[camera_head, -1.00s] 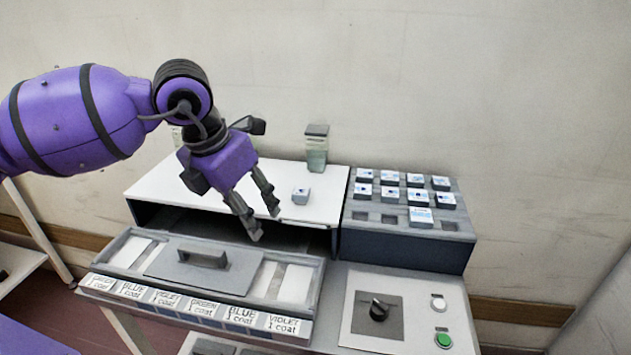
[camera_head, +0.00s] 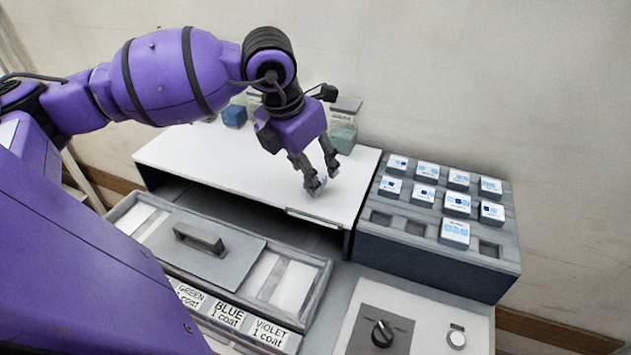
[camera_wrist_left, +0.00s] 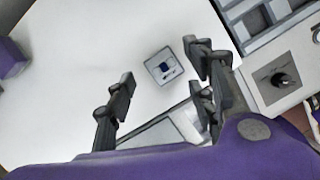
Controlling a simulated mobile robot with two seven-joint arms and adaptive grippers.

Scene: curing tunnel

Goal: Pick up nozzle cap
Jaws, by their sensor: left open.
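A small white block with a dark blue mark on top, which I take as the nozzle cap (camera_head: 317,187), sits on the white top of the tunnel (camera_head: 225,160) near its front right edge. My left gripper (camera_head: 323,178) is open just over it, and a finger partly hides it in the head view. In the left wrist view the cap (camera_wrist_left: 160,68) shows between the two spread fingers (camera_wrist_left: 157,64), nearer the right one, with no visible contact. My right gripper is not in view.
A grey rack (camera_head: 430,250) with several similar white-topped blocks stands to the right. A tray with a handled lid (camera_head: 200,239) sticks out in front. The white top's left part is clear.

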